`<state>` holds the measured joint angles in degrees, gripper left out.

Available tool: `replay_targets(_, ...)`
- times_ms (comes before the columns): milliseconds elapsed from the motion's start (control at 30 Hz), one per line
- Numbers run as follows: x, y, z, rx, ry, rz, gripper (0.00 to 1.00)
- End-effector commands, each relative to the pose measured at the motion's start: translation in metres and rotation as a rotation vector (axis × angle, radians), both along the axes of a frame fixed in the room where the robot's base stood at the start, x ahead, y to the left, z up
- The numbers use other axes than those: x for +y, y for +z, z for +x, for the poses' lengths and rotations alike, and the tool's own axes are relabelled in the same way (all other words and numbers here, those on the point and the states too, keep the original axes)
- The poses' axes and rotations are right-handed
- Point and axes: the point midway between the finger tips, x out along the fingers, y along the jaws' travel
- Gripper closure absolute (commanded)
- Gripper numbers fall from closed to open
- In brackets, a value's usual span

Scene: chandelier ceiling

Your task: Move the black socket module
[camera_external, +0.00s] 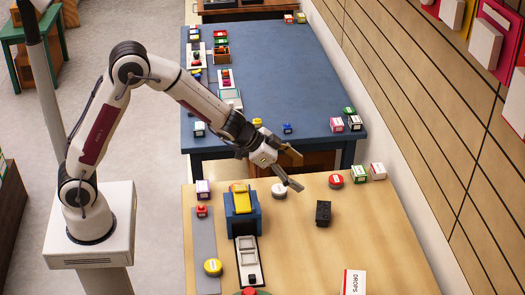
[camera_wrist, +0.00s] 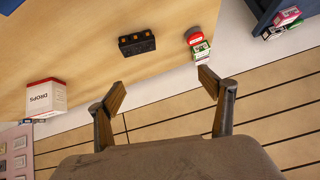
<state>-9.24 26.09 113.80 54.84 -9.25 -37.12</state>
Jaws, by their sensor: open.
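The black socket module (camera_external: 323,213) is a small dark block lying on the right part of the light wooden table (camera_external: 370,235). My gripper (camera_external: 294,170) is open and empty above the table, to the upper left of the module in the external view. In the wrist view my gripper's two fingers (camera_wrist: 162,88) are wide apart, and the module lies beyond their tips, not between them. Nothing hides the module.
A red-topped round item (camera_external: 336,181) and small boxes (camera_external: 377,171) stand at the table's far right. A white DROPS box (camera_external: 353,281) is at the near edge. A blue device with a yellow top (camera_external: 241,200) is left. The wood around the module is clear.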

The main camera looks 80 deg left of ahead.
Motion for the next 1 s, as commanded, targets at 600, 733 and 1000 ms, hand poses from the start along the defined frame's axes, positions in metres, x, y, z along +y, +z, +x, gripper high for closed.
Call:
replay_targets(600, -0.025, -0.083, 0.024, 0.033, -0.122, -0.114, 0.19)
replay_targets(733, -0.026, -0.086, 0.025, 0.034, -0.128, -0.120, 0.19)
replay_targets(1000, -0.026, -0.087, 0.025, 0.035, -0.129, -0.121, 0.19)
